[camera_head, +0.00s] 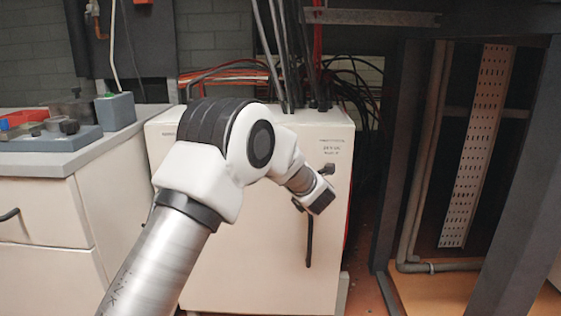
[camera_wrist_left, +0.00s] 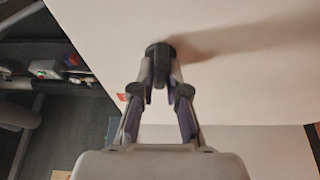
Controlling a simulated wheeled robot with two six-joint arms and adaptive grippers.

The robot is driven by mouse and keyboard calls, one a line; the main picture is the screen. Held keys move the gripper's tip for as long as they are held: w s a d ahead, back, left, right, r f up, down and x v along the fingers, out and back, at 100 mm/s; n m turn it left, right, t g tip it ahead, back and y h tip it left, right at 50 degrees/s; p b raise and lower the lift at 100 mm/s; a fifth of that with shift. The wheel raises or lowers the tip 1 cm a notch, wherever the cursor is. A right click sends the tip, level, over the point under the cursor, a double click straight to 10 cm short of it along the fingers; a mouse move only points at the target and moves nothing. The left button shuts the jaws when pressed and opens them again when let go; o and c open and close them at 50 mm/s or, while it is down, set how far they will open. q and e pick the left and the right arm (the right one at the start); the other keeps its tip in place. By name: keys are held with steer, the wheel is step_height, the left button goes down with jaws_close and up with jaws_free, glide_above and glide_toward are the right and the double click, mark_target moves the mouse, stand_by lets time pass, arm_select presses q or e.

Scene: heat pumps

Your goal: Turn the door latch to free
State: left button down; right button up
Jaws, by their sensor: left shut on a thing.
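The door latch is a small dark knob (camera_head: 327,168) on the upper right of the front of a white cabinet (camera_head: 250,250). In the left wrist view the latch (camera_wrist_left: 160,49) is a black round piece standing out from the pale door. My left gripper (camera_head: 322,180) is at the latch, and in the left wrist view its fingers (camera_wrist_left: 160,82) are closed around it. The fingers hide part of the latch, and its turn angle is hard to tell. My right gripper is not in view.
A dark vertical handle (camera_head: 309,240) is on the cabinet front below the latch. Cables (camera_head: 290,60) run up behind the cabinet. A grey-topped counter (camera_head: 40,200) stands at left, and a dark frame (camera_head: 400,160) at right. Narrow floor shows between cabinet and frame.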

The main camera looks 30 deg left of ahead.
arm_select(q)
steer(key=c, duration=1.2)
jaws_free()
steer(key=v, duration=1.2)
